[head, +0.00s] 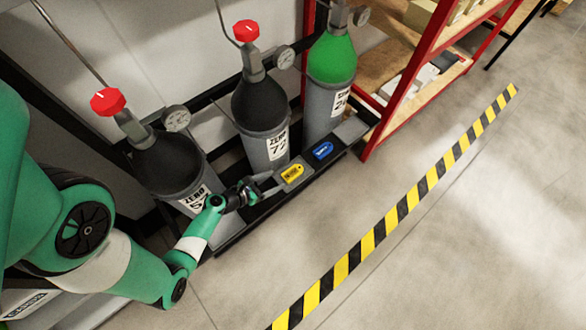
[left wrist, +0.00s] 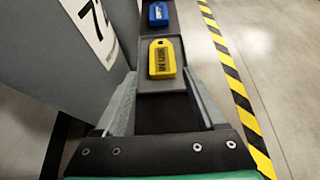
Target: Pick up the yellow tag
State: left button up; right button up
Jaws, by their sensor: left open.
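The yellow tag (head: 292,172) lies flat on a grey pad on the dark ledge in front of the gas cylinders. It has dark lettering and also shows in the left wrist view (left wrist: 163,59), just ahead of the fingertips. My left gripper (head: 271,183) is open and empty, with its fingers pointing at the tag from the left. In the left wrist view the tag lines up with the gap between the fingers (left wrist: 160,78). I cannot tell the exact height of the fingers over the ledge. My right gripper is not in view.
A blue tag (head: 323,150) lies farther along the ledge. Two dark-topped cylinders (head: 262,105) and a green-topped cylinder (head: 332,62) stand behind it. A red-framed shelf (head: 410,75) is at the right. A yellow-black floor stripe (head: 400,212) crosses open floor.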

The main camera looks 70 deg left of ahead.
aim_at(292, 173)
pick_arm(q)
jog(key=x, duration=0.3)
jog(key=shift+b, duration=0.35)
jog(key=b+x, duration=0.3)
jog(key=x, duration=0.2)
jog(key=shift+d+f, duration=0.1)
jog(key=shift+f, duration=0.15)
jog(key=shift+w, duration=0.15)
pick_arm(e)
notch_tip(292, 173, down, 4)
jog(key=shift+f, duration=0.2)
pick_arm(q)
jog(key=c, duration=1.1)
jog(key=shift+r, duration=0.1)
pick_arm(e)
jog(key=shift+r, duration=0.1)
